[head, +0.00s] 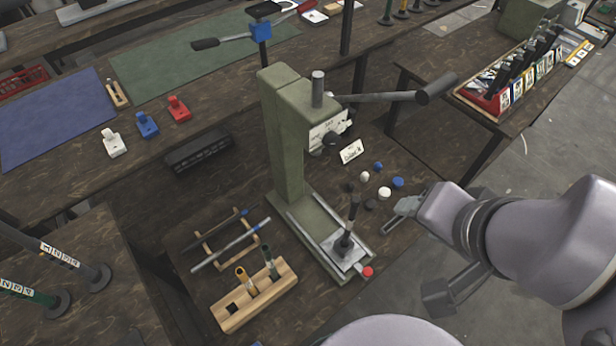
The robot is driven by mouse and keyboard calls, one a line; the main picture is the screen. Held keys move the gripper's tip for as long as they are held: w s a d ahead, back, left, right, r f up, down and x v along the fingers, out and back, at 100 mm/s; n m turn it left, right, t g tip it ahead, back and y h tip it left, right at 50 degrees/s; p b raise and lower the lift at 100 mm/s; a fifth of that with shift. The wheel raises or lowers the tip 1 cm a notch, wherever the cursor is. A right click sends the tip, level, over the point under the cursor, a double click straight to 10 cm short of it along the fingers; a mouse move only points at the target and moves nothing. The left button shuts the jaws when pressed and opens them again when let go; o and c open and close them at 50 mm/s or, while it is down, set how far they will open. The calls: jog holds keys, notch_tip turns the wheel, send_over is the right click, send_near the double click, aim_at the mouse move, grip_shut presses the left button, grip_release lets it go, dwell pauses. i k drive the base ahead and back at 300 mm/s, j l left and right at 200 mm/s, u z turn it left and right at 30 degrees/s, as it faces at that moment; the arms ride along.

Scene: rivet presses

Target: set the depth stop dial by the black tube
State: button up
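The green rivet press (284,130) stands on the dark wooden bench. On its head, a pale scale plate (326,127) carries a dark round knob (331,139), which looks like the depth stop dial; its marks are too small to read. A black tube (346,238) stands upright on the pale plate of the press base. A small white card (351,151) with writing too small to read is beside the head. My gripper (398,218) is to the right of the press base, apart from the dial and tube. Its finger gap is unclear and I see nothing held.
The press lever (385,97) sticks out right. Several small caps (384,193) lie between press and gripper. A wooden block (255,297) with a yellow and a dark green tube, and a wooden rack (228,240) with rods, sit left. A red button (366,271) is at the base front.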

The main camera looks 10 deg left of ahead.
aim_at(331, 140)
jog(key=k+l+u, duration=0.1)
jog(key=l+u, duration=0.25)
jog(key=l, duration=0.15)
jog(key=k+l+u, duration=0.1)
jog(key=l+u, duration=0.25)
jog(key=l, duration=0.15)
jog(key=k+l+u, duration=0.2)
jog(key=l+u, duration=0.15)
jog(key=k+l+u, duration=0.55)
jog(key=l+u, duration=0.15)
jog(key=l, duration=0.1)
